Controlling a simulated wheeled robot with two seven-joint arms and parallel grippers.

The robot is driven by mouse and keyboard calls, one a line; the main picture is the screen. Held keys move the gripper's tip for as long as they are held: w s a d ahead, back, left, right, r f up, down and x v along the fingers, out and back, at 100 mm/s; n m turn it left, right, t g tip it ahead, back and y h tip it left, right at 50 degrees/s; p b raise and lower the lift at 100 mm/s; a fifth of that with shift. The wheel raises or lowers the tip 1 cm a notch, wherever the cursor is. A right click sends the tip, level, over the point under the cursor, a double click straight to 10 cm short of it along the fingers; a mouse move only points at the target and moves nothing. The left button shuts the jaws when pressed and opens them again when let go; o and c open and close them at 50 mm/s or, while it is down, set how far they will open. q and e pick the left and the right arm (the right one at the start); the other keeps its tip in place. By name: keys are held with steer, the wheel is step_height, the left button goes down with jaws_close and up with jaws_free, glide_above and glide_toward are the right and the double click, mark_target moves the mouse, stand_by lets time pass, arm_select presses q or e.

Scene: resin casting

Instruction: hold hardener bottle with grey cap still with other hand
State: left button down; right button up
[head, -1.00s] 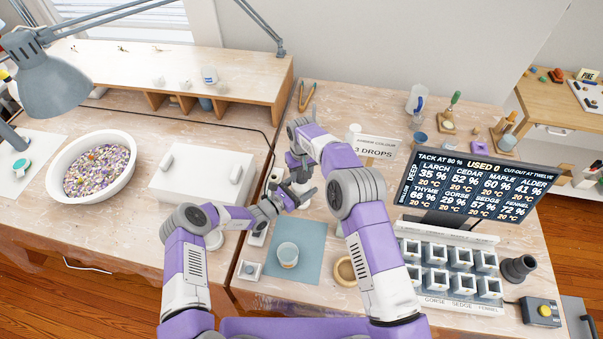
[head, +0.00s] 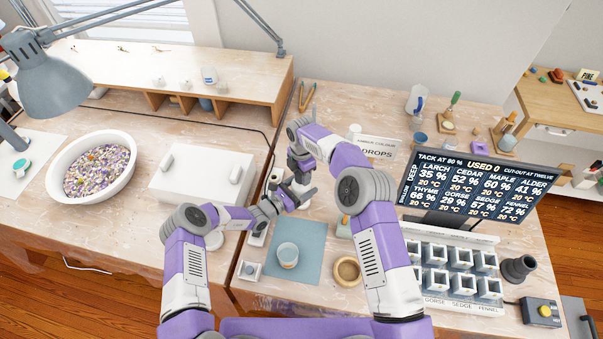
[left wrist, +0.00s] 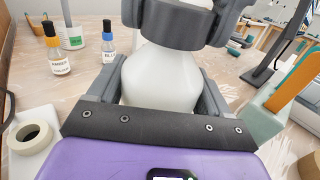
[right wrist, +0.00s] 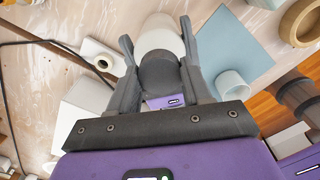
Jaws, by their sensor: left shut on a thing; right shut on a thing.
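The white hardener bottle (left wrist: 160,78) stands between the fingers of my left gripper (head: 282,202), which is shut on its body. It fills the middle of the left wrist view and looks upright. Its dark grey cap (left wrist: 172,22) is at the top of that view, flanked by the fingers of my right gripper (head: 300,168). In the right wrist view, the right fingers are shut around the grey cap (right wrist: 160,74), with the white body beyond. In the head view, the grippers mostly hide the bottle.
A cup (head: 288,255) stands on a blue-grey mat (head: 312,238) in front of the grippers. A wooden ring-shaped dish (head: 346,270) is to its right. Two dropper bottles, amber (left wrist: 57,55) and blue (left wrist: 108,45), stand near the bottle. A screen (head: 470,190) stands to the right.

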steer(key=shift+r, duration=0.15)
stand_by(0.6)
steer(key=shift+r, duration=0.95)
steer(key=shift+r, duration=0.1)
steer(key=shift+r, duration=1.95)
arm_select(q)
jaws_free()
